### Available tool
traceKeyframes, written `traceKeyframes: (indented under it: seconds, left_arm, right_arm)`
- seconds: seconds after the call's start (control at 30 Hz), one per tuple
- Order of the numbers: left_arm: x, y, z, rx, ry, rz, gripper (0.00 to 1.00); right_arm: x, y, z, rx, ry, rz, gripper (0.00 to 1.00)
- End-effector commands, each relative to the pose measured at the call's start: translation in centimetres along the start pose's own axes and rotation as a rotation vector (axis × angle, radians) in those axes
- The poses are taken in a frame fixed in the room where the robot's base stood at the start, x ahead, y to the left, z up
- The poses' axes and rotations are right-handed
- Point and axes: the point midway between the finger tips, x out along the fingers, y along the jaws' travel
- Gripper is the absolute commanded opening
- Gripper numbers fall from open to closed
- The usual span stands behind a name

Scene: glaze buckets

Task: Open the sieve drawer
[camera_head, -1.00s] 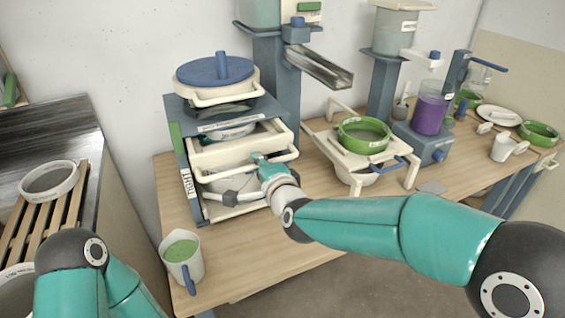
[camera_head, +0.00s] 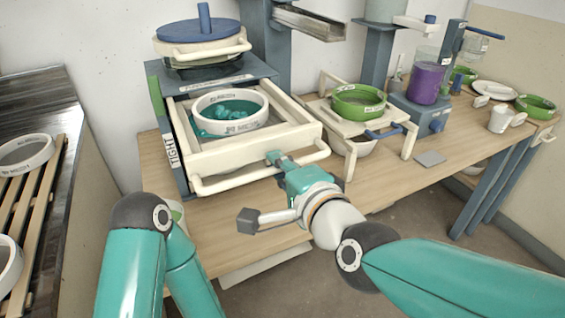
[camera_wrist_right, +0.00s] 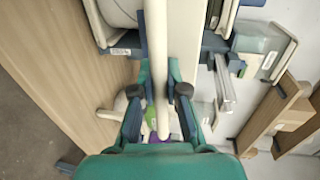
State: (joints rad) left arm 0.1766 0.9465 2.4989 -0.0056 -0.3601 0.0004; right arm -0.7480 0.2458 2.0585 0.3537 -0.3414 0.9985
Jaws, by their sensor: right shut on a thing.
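The sieve drawer (camera_head: 240,155) is a cream tray pulled well out of the blue-grey cabinet (camera_head: 158,110). In it sits a white ring sieve (camera_head: 231,125) with teal pieces showing inside. The drawer's cream bar handle (camera_head: 225,184) runs across its front and also shows in the right wrist view (camera_wrist_right: 158,50). My right gripper (camera_head: 279,160) is shut on this handle, right of its middle; in the right wrist view the bar passes between the two fingers (camera_wrist_right: 159,92). My left arm is at the lower left of the head view, but its gripper is not in view.
A blue-lidded pot (camera_head: 200,32) stands on the cabinet. A cup (camera_head: 176,212) is mostly hidden behind my left arm. A cream stand (camera_head: 345,125) with a green sieve (camera_head: 358,100) is right of the drawer. Open floor lies before the table (camera_head: 440,178).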

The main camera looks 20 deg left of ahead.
Motion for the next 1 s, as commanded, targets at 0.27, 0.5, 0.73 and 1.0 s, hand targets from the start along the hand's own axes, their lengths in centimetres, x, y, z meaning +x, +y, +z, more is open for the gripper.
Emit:
traceKeyframes:
  seconds: [0.27,0.5,0.73,1.0]
  left_arm:
    - [0.0,0.0,0.0,0.0,0.0,0.0,0.4]
    - [0.0,0.0,0.0,0.0,0.0,0.0,0.4]
    - [-0.1,0.0,0.0,0.0,0.0,0.0,0.4]
    - [-0.1,0.0,0.0,0.0,0.0,0.0,0.4]
  right_arm:
    - [0.1,0.5,0.8,-0.007,-0.018,0.016,0.22]
    - [0.1,0.3,0.5,-0.003,-0.012,0.01,0.39]
    - [-0.2,0.1,0.3,-0.002,-0.009,0.006,0.39]
    - [-3.8,0.0,0.3,-0.001,-0.009,0.003,0.39]
